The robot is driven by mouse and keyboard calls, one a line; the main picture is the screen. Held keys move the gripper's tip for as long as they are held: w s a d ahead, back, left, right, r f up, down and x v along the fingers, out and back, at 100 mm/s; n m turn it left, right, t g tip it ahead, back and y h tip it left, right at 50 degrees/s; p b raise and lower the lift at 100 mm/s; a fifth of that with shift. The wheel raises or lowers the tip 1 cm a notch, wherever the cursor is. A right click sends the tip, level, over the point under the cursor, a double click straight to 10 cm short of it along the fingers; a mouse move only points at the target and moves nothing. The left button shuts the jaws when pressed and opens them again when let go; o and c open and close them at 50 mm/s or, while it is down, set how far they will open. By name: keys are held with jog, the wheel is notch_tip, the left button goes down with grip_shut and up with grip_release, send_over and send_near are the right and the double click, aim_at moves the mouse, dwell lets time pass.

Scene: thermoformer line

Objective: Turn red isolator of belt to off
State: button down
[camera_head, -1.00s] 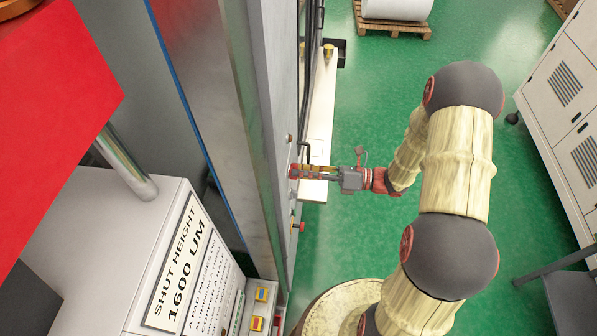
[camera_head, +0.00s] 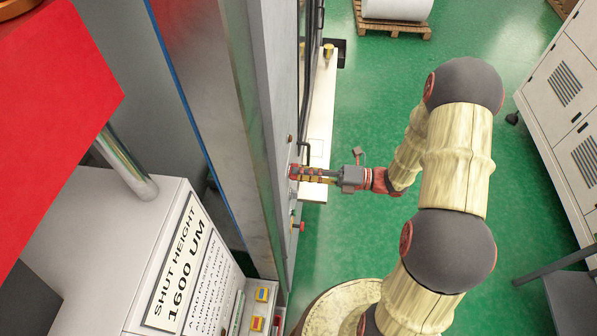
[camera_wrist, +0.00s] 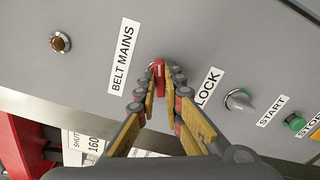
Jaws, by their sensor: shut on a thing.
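The red isolator handle (camera_wrist: 159,67) is on a grey panel beside the "BELT MAINS" label (camera_wrist: 122,68) in the wrist view. My gripper (camera_wrist: 162,82) is shut on the handle, with one finger on each side. The fingers hide much of the isolator, so its exact position mark cannot be read. In the head view my gripper (camera_head: 296,172) reaches left to the side of the grey machine, and the isolator is hidden by the fingers.
To the right on the panel are a "LOCK" label (camera_wrist: 209,87), a grey knob (camera_wrist: 239,100) and a green start button (camera_wrist: 296,122). A brown round lamp or button (camera_wrist: 61,42) is at the left. Green floor (camera_head: 350,240) is open right of the machine.

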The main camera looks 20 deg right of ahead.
dwell(0.3)
jog(key=shift+m, duration=1.5)
jog(key=shift+m, duration=0.4)
jog(key=c, duration=1.8)
grip_release()
jog(key=shift+c, duration=0.2)
jog(key=v, duration=1.2)
